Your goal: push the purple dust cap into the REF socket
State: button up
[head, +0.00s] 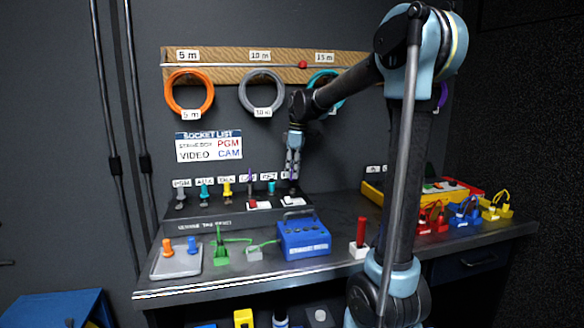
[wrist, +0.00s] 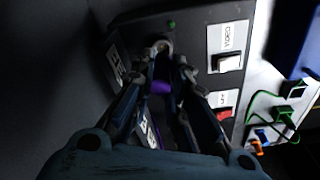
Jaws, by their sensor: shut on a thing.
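My gripper (head: 292,175) reaches down to the right end of the socket panel (head: 235,222) at the back of the desk. In the wrist view my gripper (wrist: 165,72) has its fingers closed around the purple dust cap (wrist: 162,88). A round metallic socket (wrist: 158,47) shows just beyond the fingertips, close to the cap. I cannot tell whether the cap touches it. The label by it is too dark to read, so I cannot confirm it is REF.
Grey, teal and yellow plugs (head: 227,190) and a thin purple piece (head: 250,185) stand along the panel left of my gripper. Switches (wrist: 227,63) sit beside the socket. A blue box (head: 303,238), a grey tray (head: 176,263) and a red-handled object (head: 361,238) stand in front.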

aim_at(293, 180)
jog(key=shift+f, duration=0.9)
jog(key=shift+f, duration=1.05)
dwell(1.2)
jog(key=o, duration=0.8)
jog(key=shift+o, duration=0.2)
jog(key=shift+d+r, duration=0.25)
jog(key=shift+r, duration=1.6)
jog(key=shift+d+r, duration=0.2)
jog(key=shift+r, duration=1.6)
jog(key=shift+s, duration=0.1)
